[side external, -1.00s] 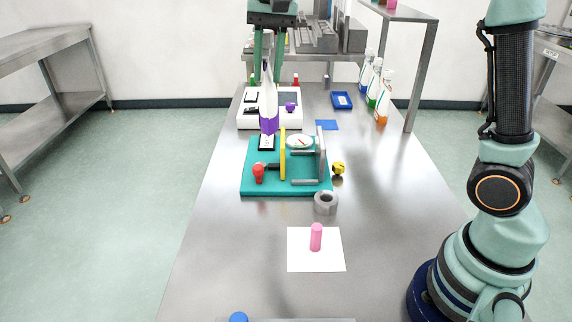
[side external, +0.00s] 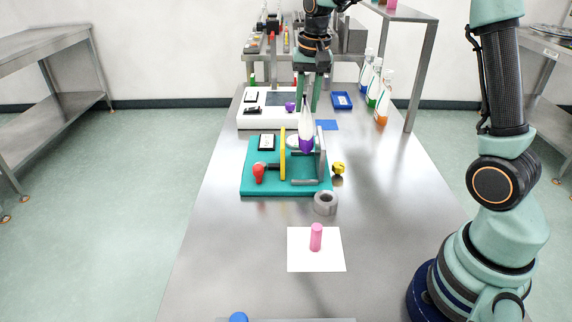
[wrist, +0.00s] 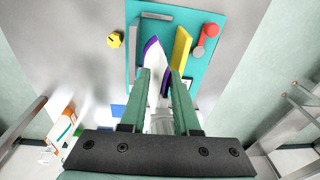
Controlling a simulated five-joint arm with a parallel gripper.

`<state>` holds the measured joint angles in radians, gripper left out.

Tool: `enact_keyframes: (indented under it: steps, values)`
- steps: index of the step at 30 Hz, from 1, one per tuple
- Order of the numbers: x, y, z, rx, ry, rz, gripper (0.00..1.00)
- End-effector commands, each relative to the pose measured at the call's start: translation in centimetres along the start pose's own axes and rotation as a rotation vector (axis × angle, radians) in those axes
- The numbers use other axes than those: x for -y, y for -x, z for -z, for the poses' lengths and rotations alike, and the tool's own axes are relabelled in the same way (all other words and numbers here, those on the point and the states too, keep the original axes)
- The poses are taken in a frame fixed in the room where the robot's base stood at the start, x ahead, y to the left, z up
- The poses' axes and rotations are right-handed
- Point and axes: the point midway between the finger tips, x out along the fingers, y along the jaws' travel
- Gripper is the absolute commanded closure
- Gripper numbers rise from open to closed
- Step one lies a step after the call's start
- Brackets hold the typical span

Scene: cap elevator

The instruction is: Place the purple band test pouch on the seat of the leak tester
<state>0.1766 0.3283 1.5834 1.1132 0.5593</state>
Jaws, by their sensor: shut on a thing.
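The white pouch with a purple band (side external: 306,144) hangs upright from my gripper (side external: 306,106), band end down. My gripper is shut on its upper part. The leak tester is a teal base (side external: 262,184) with a yellow plate (side external: 282,155), a grey upright plate (side external: 321,152) and a red knob (side external: 258,169). In the side view the pouch is over the gap between the plates and partly covers a pale disc there. In the wrist view the pouch (wrist: 152,52) is beside the yellow plate (wrist: 182,48), between my fingers (wrist: 160,74). Whether it touches the seat is unclear.
A white device (side external: 255,122) and a blue tray (side external: 342,100) stand behind. Spray bottles (side external: 383,103) line the right edge.

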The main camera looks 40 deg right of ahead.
Motion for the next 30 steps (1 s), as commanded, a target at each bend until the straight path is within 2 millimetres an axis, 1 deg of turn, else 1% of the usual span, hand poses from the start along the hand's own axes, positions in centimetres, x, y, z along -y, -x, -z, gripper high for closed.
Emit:
enact_keyframes:
  steps: [1,3,6,11,15,18,21,30]
  values:
    - [-0.1,-1.1,-0.1,0.002,0.0,-0.001,1.0]
    - [-0.1,-2.3,-0.2,0.002,0.0,-0.001,1.0]
    - [-0.2,-3.3,-0.3,0.0,0.0,0.0,1.0]
    - [-0.2,-4.5,-0.4,0.001,0.0,0.0,1.0]
    - [-0.4,-6.6,-0.7,0.002,-0.001,-0.001,1.0]
    - [-0.5,-7.6,-0.8,0.001,-0.001,0.0,1.0]
    - [-0.4,-8.0,-0.7,-0.002,-0.001,0.001,1.0]
    - [-0.5,-8.1,-0.8,-0.002,-0.001,0.001,1.0]
